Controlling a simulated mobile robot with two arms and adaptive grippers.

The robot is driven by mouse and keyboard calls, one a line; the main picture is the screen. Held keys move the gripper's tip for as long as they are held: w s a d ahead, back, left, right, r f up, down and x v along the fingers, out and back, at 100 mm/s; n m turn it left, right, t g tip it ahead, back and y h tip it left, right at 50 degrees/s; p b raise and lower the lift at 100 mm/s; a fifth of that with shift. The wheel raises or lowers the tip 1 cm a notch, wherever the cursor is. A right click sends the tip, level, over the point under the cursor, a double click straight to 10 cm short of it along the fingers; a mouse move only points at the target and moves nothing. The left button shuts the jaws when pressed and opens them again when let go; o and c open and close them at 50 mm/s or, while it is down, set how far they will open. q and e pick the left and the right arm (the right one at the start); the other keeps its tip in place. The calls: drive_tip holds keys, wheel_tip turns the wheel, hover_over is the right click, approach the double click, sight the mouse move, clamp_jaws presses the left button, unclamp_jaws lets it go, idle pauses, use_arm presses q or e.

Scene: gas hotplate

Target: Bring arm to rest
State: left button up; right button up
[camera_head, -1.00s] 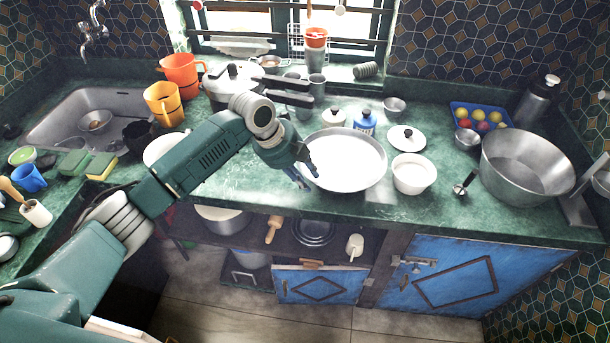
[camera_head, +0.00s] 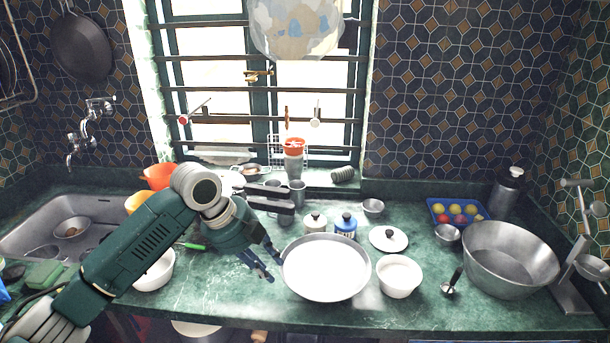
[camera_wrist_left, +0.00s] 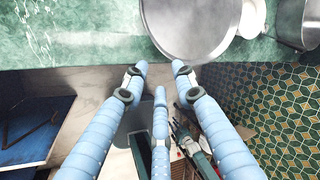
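My left gripper (camera_head: 274,270) is in the head view, at the end of the green arm coming in from the left. Its blue fingers are spread, with nothing between them. The fingertips appear just left of the rim of a large round silvery pan (camera_head: 325,268) on the counter; the height gap is hard to tell. In the left wrist view the gripper (camera_wrist_left: 160,72) shows three separate fingers, with the pan (camera_wrist_left: 190,25) beyond the tips. My right gripper is not seen in the head view.
The green counter (camera_head: 220,300) holds a white bowl (camera_head: 399,276), a ladle (camera_head: 452,283), a big metal basin (camera_head: 510,258) and a blue tray (camera_head: 437,218) to the right. A pale bowl (camera_head: 155,271) stands near my arm. A sink (camera_head: 25,240) is at left.

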use_arm(q)
drive_tip(key=s+d+f+n, duration=0.3)
drive_tip(key=s+f+n, duration=0.3)
drive_tip(key=s+f, duration=0.2)
drive_tip(key=s+d+f+n, duration=0.2)
drive_tip(key=s+f+n, duration=0.4)
drive_tip(key=s+f, duration=0.1)
drive_tip(key=s+a+f+n+y, duration=0.2)
drive_tip(key=s+a+n, duration=0.45)
drive_tip(key=s, duration=0.25)
drive_tip(key=s+a+f+n+y, duration=0.2)
drive_tip(key=s+a+n, duration=0.4)
drive_tip(key=s+n, duration=0.2)
drive_tip(key=s+f+b, duration=0.1)
drive_tip(key=s+f, duration=0.1)
drive_tip(key=f, duration=1.3)
drive_tip(key=s+f, duration=0.2)
drive_tip(key=f, duration=1.3)
drive_tip(key=s+a+f+g+b, duration=0.1)
drive_tip(key=s+a+f, duration=0.1)
drive_tip(key=s+f, duration=1.2)
drive_tip(key=shift+s+a+f+g, duration=0.25)
drive_tip(key=shift+s+a+g, duration=0.15)
drive_tip(key=shift+s, duration=0.35)
